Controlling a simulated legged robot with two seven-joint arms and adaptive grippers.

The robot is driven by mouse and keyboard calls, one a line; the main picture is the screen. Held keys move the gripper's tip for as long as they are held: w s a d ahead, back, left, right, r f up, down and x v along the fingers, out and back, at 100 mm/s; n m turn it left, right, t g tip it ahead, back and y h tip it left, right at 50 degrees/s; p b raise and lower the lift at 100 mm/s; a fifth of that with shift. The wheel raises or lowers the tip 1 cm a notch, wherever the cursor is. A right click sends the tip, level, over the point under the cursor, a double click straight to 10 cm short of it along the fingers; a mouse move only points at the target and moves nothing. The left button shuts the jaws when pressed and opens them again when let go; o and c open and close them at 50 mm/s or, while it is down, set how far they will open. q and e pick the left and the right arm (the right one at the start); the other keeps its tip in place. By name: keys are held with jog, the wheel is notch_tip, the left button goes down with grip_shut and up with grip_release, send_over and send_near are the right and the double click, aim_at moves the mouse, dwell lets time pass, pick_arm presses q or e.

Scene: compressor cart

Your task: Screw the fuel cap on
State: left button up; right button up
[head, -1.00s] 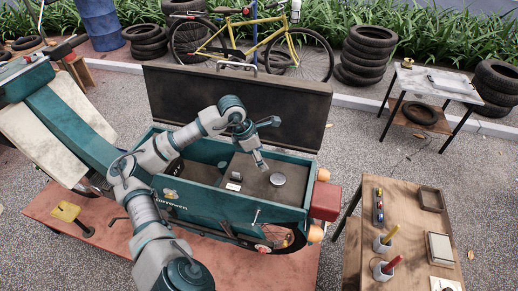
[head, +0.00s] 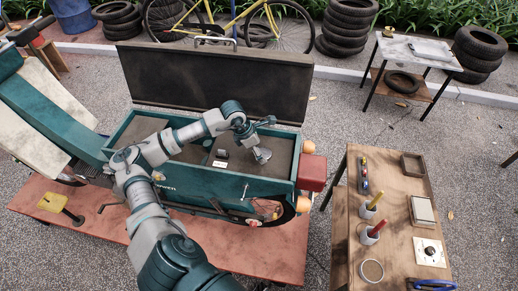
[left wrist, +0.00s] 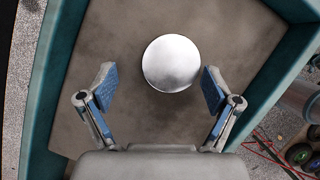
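A round silver disc, apparently the fuel cap (head: 264,155), lies flat on the brown floor of the teal cart box (head: 215,188). The left wrist view shows it whole from above (left wrist: 171,63), with a smooth shiny top. My left gripper (head: 259,151) is just over it in the head view and hides part of it. In the left wrist view the left gripper (left wrist: 157,72) is open and empty, with blue-padded fingers spread apart and the disc ahead, roughly between the tips and nearer the right finger. I cannot tell the remaining height. My right gripper is not in view.
The raised dark lid (head: 215,82) stands behind the box. A small dark block (head: 222,153) lies left of the disc. The box walls surround the work area. A wooden table (head: 395,215) with a ring (head: 372,270), pots and trays stands at the right.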

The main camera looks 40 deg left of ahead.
pick_arm(q)
jog(key=shift+d, duration=0.1)
jog(key=c, duration=0.4)
jog(key=shift+d+r, duration=0.15)
jog(key=shift+d, duration=0.05)
jog(key=c, duration=0.4)
jog(key=shift+s+d+r, duration=0.15)
jog(key=shift+d, duration=0.15)
jog(key=c, duration=0.3)
jog(key=shift+d, duration=0.15)
jog(key=shift+c, duration=0.8)
jog(key=m, duration=0.2)
jog(key=shift+w+a+m+g+h, duration=0.25)
jog(key=shift+a+m+g+h, duration=0.05)
jog(key=shift+a+m+g, duration=0.1)
jog(key=shift+r+m, duration=0.1)
jog(key=shift+m, duration=0.2)
jog(key=m, duration=0.1)
jog(key=m+g, duration=0.1)
jog(key=shift+w+m+h, duration=0.2)
jog(key=shift+m+h, duration=0.1)
jog(key=shift+c, duration=1.1)
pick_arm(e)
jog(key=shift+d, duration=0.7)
pick_arm(q)
jog(key=shift+m, duration=0.3)
